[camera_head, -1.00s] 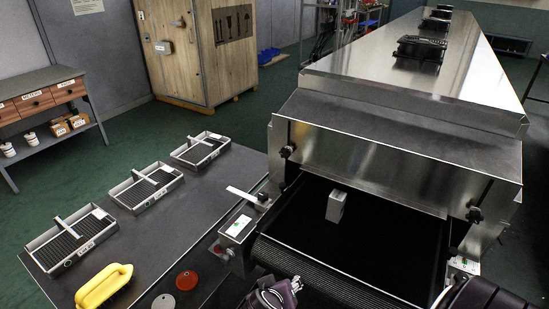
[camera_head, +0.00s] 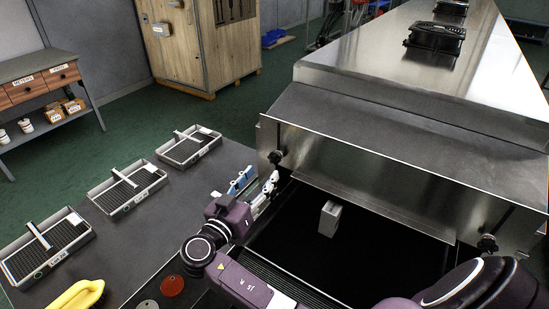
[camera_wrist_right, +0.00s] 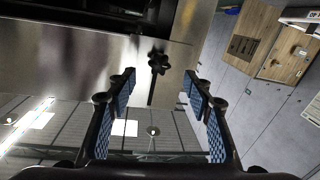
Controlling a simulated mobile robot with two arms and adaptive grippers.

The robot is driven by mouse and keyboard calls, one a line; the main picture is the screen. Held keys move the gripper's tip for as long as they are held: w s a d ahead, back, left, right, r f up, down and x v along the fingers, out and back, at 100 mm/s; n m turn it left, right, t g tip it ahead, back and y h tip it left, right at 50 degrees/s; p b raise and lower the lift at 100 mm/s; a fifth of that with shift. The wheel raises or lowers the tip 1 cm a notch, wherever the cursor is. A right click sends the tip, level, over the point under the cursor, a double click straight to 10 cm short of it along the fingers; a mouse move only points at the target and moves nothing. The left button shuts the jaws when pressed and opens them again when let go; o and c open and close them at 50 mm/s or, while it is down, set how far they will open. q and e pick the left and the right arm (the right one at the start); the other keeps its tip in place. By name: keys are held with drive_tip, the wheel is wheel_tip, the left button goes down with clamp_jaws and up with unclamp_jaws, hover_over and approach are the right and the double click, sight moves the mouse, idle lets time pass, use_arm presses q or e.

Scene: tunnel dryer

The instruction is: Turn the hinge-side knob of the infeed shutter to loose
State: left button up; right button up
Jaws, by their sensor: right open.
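The infeed shutter (camera_head: 365,185) is a steel plate across the tunnel mouth. One black knob (camera_head: 276,156) sits at its left end and another black knob (camera_head: 487,243) at its right end. I cannot tell from the frames which is on the hinge side. My right gripper (camera_head: 256,182) is just below the left knob, open and empty. In the right wrist view, a lobed black knob (camera_wrist_right: 158,62) shows ahead, between and beyond the open blue-padded fingers (camera_wrist_right: 160,88), with no visible contact. My left gripper is not in view.
A grey block (camera_head: 329,218) stands on the dark belt under the shutter. A wooden cabinet (camera_head: 205,45) stands behind on open green floor.

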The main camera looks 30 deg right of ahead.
sight(273, 161)
drive_tip(key=p+x, duration=0.1)
drive_tip(key=x, duration=0.3)
drive_tip(key=shift+r, duration=0.2)
drive_tip(key=shift+f+p+x, duration=0.2)
drive_tip(key=shift+p+x, duration=0.2)
drive_tip(key=shift+x, duration=0.6)
drive_tip(key=shift+d, duration=0.25)
drive_tip(key=c, duration=1.2)
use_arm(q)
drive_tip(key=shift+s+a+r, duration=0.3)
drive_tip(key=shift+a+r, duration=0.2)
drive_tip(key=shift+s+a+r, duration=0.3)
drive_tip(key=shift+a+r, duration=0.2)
use_arm(e)
drive_tip(key=shift+o, duration=0.2)
